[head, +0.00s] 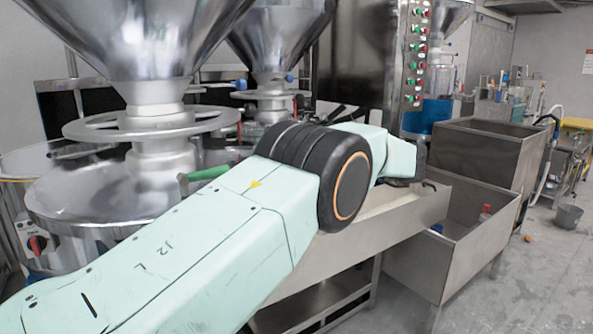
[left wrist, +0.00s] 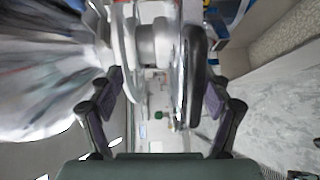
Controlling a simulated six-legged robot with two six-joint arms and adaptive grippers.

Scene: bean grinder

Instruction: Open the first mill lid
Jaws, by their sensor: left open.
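The nearest mill has a steel hopper (head: 150,40), a ring handwheel (head: 150,125) and a broad round metal lid (head: 85,195) below. A green handle (head: 205,173) shows at its right, just above my left arm. A second mill (head: 270,95) stands behind it. Which is the first mill is not marked. My left arm crosses the front of the head view, and its gripper cannot be made out there. In the left wrist view my left gripper (left wrist: 165,88) is open and empty. A mill's handwheel (left wrist: 125,50) and round metal rim (left wrist: 188,75) show sideways beyond the fingers, apparently apart from them.
A steel trough (head: 350,240) lies behind my arm. Open steel bins (head: 455,260) stand to the right. A control cabinet (head: 360,60) with coloured buttons stands behind. The concrete floor (head: 550,280) is mostly clear at the right.

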